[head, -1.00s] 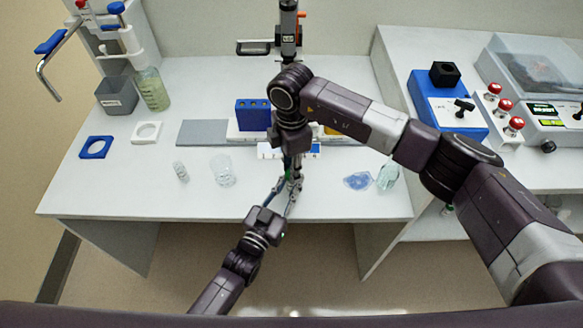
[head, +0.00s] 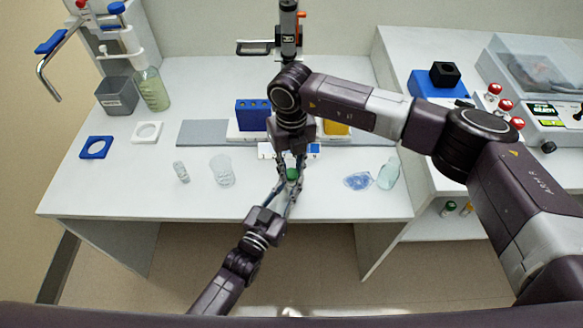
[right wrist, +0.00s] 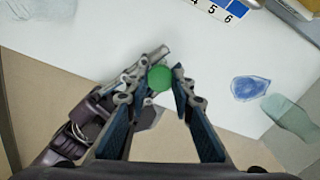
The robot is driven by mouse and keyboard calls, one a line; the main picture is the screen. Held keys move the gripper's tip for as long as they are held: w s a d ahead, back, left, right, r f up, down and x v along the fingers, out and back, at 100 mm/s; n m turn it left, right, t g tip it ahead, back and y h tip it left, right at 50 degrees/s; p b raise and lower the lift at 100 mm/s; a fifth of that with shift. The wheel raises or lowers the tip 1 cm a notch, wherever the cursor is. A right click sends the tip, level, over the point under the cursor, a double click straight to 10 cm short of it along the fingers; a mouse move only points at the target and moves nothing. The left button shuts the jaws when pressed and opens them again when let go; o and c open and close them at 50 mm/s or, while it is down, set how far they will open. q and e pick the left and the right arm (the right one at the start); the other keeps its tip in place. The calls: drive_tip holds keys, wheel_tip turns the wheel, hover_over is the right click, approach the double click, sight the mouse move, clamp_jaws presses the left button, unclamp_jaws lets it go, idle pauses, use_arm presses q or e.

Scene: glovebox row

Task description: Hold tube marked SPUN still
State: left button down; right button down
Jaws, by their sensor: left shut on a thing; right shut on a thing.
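A tube shows mainly as its round green cap (head: 293,174), above the front middle of the bench; the cap also shows in the right wrist view (right wrist: 160,78). Its body is mostly hidden and no SPUN marking is readable. My left gripper (head: 289,184) reaches up from the lower left and is shut on the tube. My right gripper (head: 294,168) comes down from above and is shut on the tube at its capped end. In the right wrist view, the right fingers (right wrist: 160,88) flank the cap, with the left gripper's fingers close beside them.
A clear beaker (head: 222,171) and a small clear vial (head: 181,172) stand to the left. A blue patch (head: 357,181) and a pale bottle (head: 388,174) are to the right. A blue rack (head: 253,115) and a numbered strip (right wrist: 222,12) lie behind the grippers.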

drive_tip(key=n, duration=0.5)
drive_tip(key=shift+n, duration=0.3)
drive_tip(key=n, duration=1.3)
drive_tip(key=shift+r+n, duration=0.1)
drive_tip(key=shift+n, duration=0.3)
drive_tip(key=n, duration=0.6)
drive_tip(key=shift+r, duration=0.15)
drive_tip(key=shift+r, duration=0.95)
